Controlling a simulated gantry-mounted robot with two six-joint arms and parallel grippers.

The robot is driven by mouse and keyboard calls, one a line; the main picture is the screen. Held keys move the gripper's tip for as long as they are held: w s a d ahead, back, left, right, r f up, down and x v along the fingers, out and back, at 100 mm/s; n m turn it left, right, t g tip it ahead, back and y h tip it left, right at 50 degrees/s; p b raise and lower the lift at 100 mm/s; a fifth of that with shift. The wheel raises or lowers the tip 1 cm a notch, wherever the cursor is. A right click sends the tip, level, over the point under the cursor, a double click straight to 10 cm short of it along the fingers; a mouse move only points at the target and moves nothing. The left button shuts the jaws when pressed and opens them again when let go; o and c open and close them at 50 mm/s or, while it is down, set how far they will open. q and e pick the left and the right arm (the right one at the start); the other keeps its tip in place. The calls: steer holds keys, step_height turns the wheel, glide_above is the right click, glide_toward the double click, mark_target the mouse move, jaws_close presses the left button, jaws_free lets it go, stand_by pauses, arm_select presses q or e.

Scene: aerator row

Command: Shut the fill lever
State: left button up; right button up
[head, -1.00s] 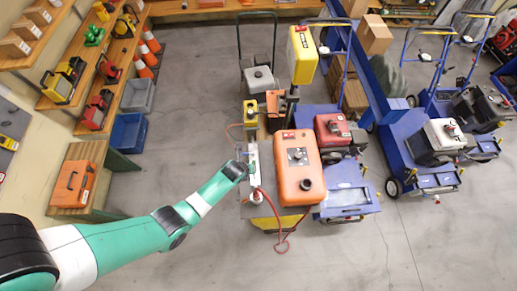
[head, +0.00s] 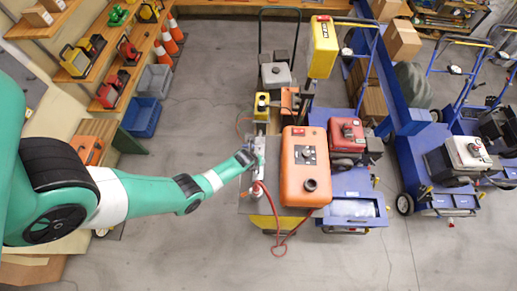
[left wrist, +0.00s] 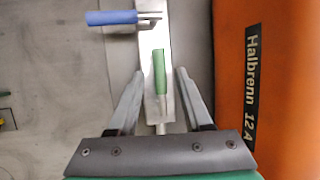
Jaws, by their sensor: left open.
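In the left wrist view a green-handled lever (left wrist: 159,75) lies along a narrow metal bar (left wrist: 153,45). A blue-handled lever (left wrist: 112,17) sticks out to the left across the bar, farther up. I cannot tell from the pictures which one is the fill lever. My left gripper (left wrist: 160,88) is open, with one finger on each side of the green handle and a visible gap to both. In the head view the left gripper (head: 252,158) is at the left side of the machine with the orange tank (head: 305,165), and it hides the levers. My right gripper is not in view.
The orange tank's wall (left wrist: 280,70) stands close on the right of the gripper. A red hose (head: 272,205) loops at the machine's front. A yellow box (head: 262,106) stands behind the gripper. Open floor (head: 200,90) lies to the left.

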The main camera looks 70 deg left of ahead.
arm_select(q)
jaws_close()
stand_by(1.3)
